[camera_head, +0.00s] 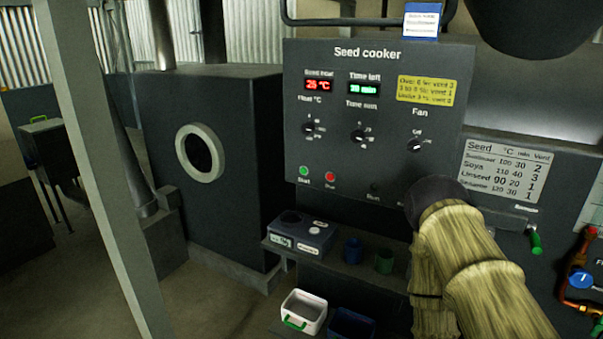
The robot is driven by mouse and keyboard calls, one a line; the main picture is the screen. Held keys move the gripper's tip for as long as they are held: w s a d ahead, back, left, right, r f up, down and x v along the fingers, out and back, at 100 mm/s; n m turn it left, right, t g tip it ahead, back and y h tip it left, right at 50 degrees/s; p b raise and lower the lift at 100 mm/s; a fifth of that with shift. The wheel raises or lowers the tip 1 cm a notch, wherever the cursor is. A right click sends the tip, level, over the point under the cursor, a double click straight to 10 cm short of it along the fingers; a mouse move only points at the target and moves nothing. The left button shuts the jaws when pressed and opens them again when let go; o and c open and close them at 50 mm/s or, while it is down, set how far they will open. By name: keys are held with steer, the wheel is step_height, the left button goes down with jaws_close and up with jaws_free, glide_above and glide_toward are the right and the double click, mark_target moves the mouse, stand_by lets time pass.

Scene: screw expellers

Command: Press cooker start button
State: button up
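The seed cooker panel (330,56) is dark and upright, facing me. Its green start button (304,171) is at the lower left of the panel, uncovered. The red button (330,177) is just right of it. A red display (318,86) reads about 25 °C and a green one (364,88) reads 30 min. Three black knobs sit below, including the heat knob (309,127), time knob (358,136) and fan knob (414,145). My straw-coloured arm comes in from the lower right, its dark rounded part over the panel's lower right corner. No gripper fingers show.
A white bin (303,312) stands lower. A seed chart (505,172) hangs right. A grey post (102,170) stands left. The space before the start button is clear.

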steer(key=shift+c, duration=0.5)
jaws_close()
stand_by(1.0)
